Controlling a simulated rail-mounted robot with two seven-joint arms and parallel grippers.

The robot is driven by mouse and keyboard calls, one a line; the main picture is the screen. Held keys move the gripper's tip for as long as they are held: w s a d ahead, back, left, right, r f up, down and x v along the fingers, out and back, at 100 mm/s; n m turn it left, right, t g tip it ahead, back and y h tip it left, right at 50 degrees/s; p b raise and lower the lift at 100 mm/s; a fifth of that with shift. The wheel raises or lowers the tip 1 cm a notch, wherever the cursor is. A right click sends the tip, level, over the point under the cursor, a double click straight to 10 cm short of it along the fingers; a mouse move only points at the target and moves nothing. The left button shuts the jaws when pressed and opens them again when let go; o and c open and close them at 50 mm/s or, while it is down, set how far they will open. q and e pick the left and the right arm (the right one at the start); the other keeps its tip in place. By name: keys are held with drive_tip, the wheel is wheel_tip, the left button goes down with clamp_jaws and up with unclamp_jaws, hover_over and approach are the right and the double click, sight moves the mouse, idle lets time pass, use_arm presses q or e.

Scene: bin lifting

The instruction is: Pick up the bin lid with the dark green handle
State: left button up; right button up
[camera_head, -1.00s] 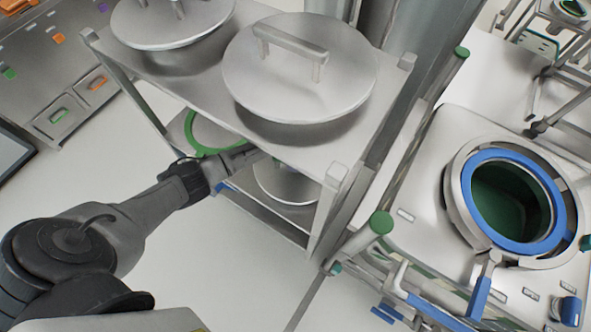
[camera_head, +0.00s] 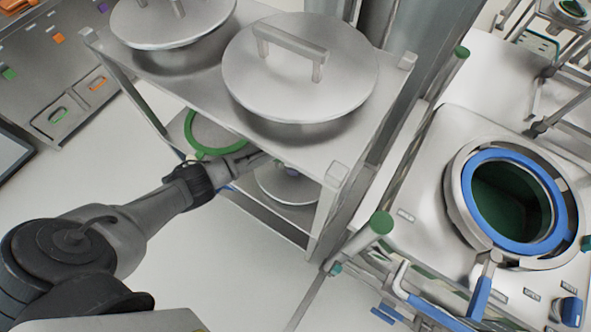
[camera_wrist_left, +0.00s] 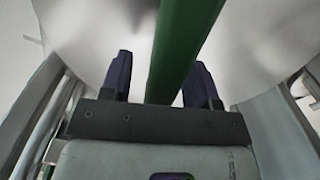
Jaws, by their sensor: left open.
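The dark green handle (camera_wrist_left: 185,40) runs lengthwise down the middle of the left wrist view, over the pale grey lid (camera_wrist_left: 255,45). My left gripper (camera_wrist_left: 162,62) is open, with one dark finger on each side of the handle and gaps between. In the head view my left gripper (camera_head: 268,158) reaches under the top shelf, over a round grey lid (camera_head: 290,188) on the lower shelf. That lid's handle is mostly hidden there by the gripper and shelf. My right gripper is not in view.
Two bins with grey-handled lids (camera_head: 300,85) (camera_head: 165,20) stand on the rack's top shelf (camera_head: 205,85). A green ring (camera_head: 195,145) sits on the lower shelf. A rack post (camera_head: 325,215) stands close right of the gripper. A machine with a blue ring (camera_head: 470,190) is at right.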

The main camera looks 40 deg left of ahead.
use_arm(q)
drive_tip(key=shift+f, duration=0.1)
idle(0.3)
clamp_jaws()
idle(0.4)
idle(0.8)
drive_tip(key=shift+w, duration=0.1)
